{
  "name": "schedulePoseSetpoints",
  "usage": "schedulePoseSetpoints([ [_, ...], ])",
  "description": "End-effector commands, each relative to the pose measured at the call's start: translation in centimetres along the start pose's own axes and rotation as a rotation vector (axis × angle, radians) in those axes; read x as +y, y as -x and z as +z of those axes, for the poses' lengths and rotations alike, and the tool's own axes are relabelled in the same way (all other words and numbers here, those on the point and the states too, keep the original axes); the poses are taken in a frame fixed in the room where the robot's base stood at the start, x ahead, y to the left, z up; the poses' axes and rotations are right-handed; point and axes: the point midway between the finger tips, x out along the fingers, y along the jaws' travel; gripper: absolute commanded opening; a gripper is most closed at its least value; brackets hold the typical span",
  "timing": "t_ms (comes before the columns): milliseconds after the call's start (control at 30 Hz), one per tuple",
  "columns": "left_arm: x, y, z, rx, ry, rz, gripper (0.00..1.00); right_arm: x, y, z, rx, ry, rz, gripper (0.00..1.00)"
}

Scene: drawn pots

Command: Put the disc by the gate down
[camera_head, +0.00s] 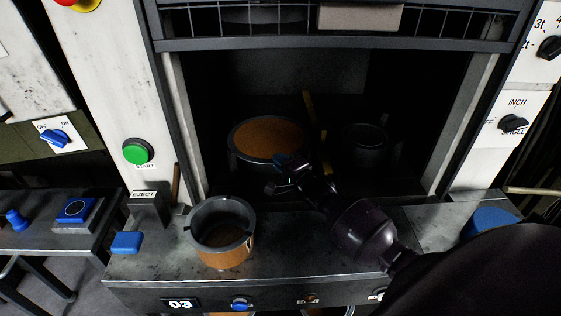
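A round disc with a brown-orange top (268,132) and a dark rim is inside the press opening, below the raised barred gate (440,25). My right gripper (284,172) reaches in from the lower right, and its tip is at the disc's front right edge. The fingers are small and dark there, so I cannot tell whether they are shut on the rim. I also cannot tell whether the disc rests on the surface beneath it. My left gripper is not in view.
An open round pot (222,238) with a grey rim and brown side stands on the front ledge. A dark cylinder (364,147) stands right of the disc, with a yellow upright bar (311,110) between. A blue round thing (490,220) is at right. The ledge's left-middle (290,240) is clear.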

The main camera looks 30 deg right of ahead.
Motion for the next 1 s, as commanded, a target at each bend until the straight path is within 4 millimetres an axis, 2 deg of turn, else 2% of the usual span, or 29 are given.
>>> schedulePoseSetpoints([
  [33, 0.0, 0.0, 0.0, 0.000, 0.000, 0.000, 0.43, 0.0, 0.0, 0.0, 0.000, 0.000, 0.000, 0.18],
  [100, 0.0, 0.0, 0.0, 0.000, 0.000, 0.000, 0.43, -0.1, 0.0, 0.0, 0.000, 0.000, -0.001, 0.28],
  [133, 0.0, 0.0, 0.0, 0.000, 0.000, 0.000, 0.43, -0.1, 0.0, 0.0, 0.000, 0.000, -0.001, 0.30],
  [467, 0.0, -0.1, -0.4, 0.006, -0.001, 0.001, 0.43, -0.4, 0.1, 0.0, 0.000, 0.001, -0.001, 0.30],
  [667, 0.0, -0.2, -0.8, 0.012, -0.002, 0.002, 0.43, -0.3, 2.4, 0.0, 0.000, -0.001, 0.000, 0.30],
  [1000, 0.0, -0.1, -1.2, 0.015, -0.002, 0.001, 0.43, -0.3, 8.3, 0.0, 0.000, 0.000, 0.001, 0.30],
])
